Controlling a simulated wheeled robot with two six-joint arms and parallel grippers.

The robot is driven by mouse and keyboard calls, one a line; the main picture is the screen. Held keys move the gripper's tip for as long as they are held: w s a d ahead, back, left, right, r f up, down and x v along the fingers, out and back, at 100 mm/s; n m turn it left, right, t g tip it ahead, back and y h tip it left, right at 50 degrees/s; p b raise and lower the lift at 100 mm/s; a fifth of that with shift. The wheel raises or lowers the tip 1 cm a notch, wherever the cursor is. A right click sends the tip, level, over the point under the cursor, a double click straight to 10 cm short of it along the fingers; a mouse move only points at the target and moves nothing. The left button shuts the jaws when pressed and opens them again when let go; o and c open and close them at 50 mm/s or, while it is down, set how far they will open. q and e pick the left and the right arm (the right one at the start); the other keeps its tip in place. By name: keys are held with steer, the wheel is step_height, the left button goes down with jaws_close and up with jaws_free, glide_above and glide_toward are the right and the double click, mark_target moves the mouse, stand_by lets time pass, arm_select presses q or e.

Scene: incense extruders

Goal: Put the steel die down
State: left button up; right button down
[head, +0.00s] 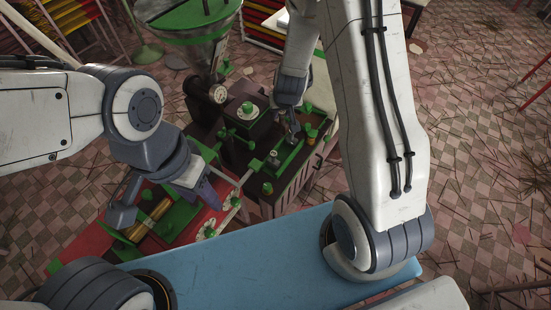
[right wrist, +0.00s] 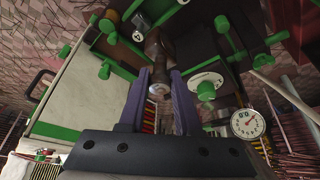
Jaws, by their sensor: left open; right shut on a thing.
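My right gripper (right wrist: 160,92) is shut on a small steel die (right wrist: 159,86), which shows between the two purple fingers in the right wrist view. A darker round metal part shows just beyond it; I cannot tell whether they touch. In the head view my right gripper (head: 293,122) points down over the dark, green-fitted machine bench, and the die is too small there to make out clearly. My left gripper (head: 165,205) is open over the red bench (head: 85,238) at the left, with yellow-brown rods (head: 148,218) beneath it.
The extruder's hopper (head: 195,45) and a gauge (head: 218,94) stand left of my right gripper. Green knobs and handles crowd the bench around it. The blue surface (head: 250,270) in front is clear. Thin sticks litter the checkered floor.

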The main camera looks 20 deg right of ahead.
mark_target(284, 121)
steer(key=f+b, duration=0.1)
steer(key=f+m, duration=0.1)
steer(key=w+d+f+m+h+b, duration=0.1)
steer(key=f, duration=0.1)
steer(key=shift+b, duration=0.35)
steer(key=shift+f+m+g+b, duration=0.4)
steer(key=shift+f+m+b, duration=0.45)
steer(key=shift+f+m, duration=0.2)
step_height(284, 121, down, 10)
steer(key=b, duration=0.8)
steer(key=shift+d+f+b, duration=0.1)
steer(key=shift+f+b, duration=0.05)
steer(key=shift+b, duration=0.2)
steer(key=c, duration=0.6)
jaws_free()
